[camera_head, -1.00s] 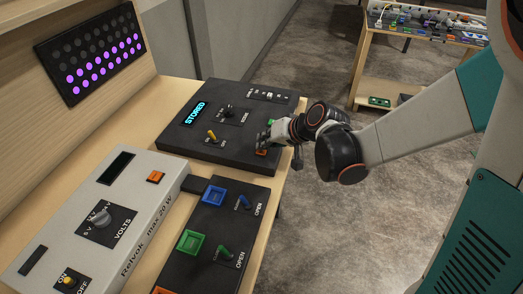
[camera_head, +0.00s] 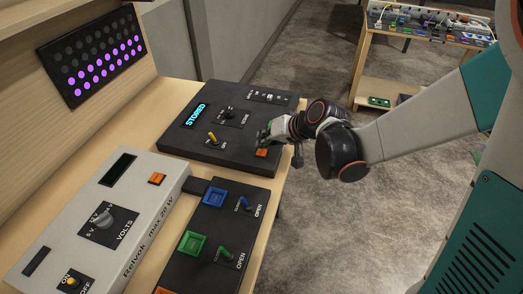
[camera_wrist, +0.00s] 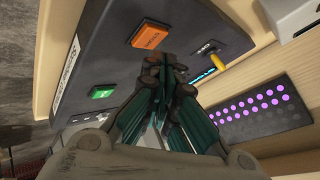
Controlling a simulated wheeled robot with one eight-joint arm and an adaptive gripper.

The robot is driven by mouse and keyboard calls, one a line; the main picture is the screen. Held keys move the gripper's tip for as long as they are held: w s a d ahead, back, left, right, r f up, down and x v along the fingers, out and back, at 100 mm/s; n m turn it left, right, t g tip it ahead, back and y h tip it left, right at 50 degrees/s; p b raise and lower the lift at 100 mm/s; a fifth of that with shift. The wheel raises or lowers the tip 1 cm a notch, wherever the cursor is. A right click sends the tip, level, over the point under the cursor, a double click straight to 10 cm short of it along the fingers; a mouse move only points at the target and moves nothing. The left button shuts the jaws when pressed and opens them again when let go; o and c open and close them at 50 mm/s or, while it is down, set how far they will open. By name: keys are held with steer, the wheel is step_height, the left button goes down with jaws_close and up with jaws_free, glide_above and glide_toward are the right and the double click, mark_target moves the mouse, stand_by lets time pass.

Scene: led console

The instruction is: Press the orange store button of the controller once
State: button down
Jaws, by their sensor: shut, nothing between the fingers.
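The controller (camera_head: 190,148) is a black box on the bench with a cyan display (camera_head: 195,115) reading STORED. Its orange store button (camera_head: 262,152) sits near the right edge, partly beside my gripper in the head view. The button shows fully in the wrist view (camera_wrist: 149,36), with a label on its face. My gripper (camera_head: 265,136) is shut and empty. Its fingertips (camera_wrist: 166,66) are close to the orange button in the wrist view. They do not cover it there, and contact cannot be told. A green button (camera_wrist: 103,91) lies on the same panel.
A yellow toggle (camera_head: 212,137) stands on the controller. A grey power supply (camera_head: 135,210) and a black box with blue (camera_head: 215,195) and green buttons stand nearer. A lit LED panel (camera_head: 92,52) is on the back board. Open floor lies to the right.

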mark_target(264, 151)
step_height(264, 151, up, 5)
steer(key=p, duration=0.4)
stand_by(0.3)
stand_by(0.6)
steer(key=s+d+r+h, duration=0.3)
steer(key=s+d+r, duration=0.1)
steer(key=s+d, duration=0.4)
steer(key=s+d+r+h, duration=0.3)
steer(key=s+d+r, duration=0.2)
steer(key=s, duration=0.8)
steer(key=d, duration=0.2)
steer(key=shift+d+t+h, duration=0.3)
steer(key=shift+d+t, duration=0.05)
steer(key=shift+t, duration=0.05)
steer(key=shift+s, duration=0.1)
